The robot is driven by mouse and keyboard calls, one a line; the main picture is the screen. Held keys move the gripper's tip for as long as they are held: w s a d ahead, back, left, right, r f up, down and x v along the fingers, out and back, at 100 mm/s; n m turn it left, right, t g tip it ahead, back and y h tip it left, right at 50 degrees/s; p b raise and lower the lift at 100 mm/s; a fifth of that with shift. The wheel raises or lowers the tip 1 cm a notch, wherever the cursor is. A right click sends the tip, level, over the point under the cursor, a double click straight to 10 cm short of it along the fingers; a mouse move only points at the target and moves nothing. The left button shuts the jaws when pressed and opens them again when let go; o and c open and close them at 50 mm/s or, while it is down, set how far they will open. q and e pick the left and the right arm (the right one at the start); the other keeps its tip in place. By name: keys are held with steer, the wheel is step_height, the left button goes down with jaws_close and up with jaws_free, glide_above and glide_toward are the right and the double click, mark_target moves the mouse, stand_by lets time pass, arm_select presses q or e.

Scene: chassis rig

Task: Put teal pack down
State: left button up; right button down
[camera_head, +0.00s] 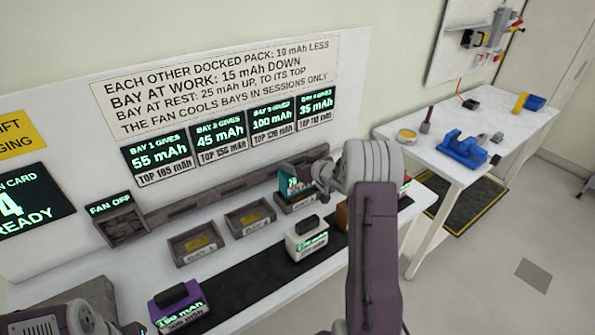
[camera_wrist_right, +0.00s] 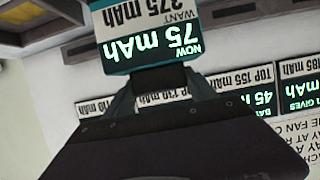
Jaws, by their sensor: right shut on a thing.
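The teal pack (camera_head: 291,182) is at the third bay (camera_head: 296,204) from the left, held by my right gripper (camera_head: 318,172). I cannot tell whether it is seated in the bay or just above it. In the right wrist view the teal pack (camera_wrist_right: 150,50) appears upside down and reads now 75 mAh, want 275 mAh. There my right gripper (camera_wrist_right: 163,82) is shut on its dark handle. Two bays to the left, the first (camera_head: 196,243) and second (camera_head: 249,217), stand empty. Part of my left arm shows at the lower left, without its fingers.
A white pack (camera_head: 306,240) and a purple pack (camera_head: 178,306) stand on or beside the dark strip (camera_head: 250,296). A brown pack (camera_head: 342,216) is partly behind my right arm. A fan box (camera_head: 122,230) reads off. A side table (camera_head: 440,159) holds a blue vise (camera_head: 462,149).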

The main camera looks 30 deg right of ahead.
arm_select(q)
steer(key=shift+f, duration=0.2)
arm_select(e)
steer(key=shift+f, duration=0.95)
arm_select(q)
steer(key=shift+w, duration=0.1)
arm_select(e)
steer(key=shift+f, duration=0.4)
arm_select(q)
steer(key=shift+f, duration=0.1)
arm_select(e)
steer(key=shift+f, duration=0.1)
steer(key=shift+c, duration=1.4)
jaws_free()
arm_select(q)
steer(key=shift+r, duration=0.2)
arm_select(e)
steer(key=shift+r, duration=0.25)
steer(key=v, duration=1.2)
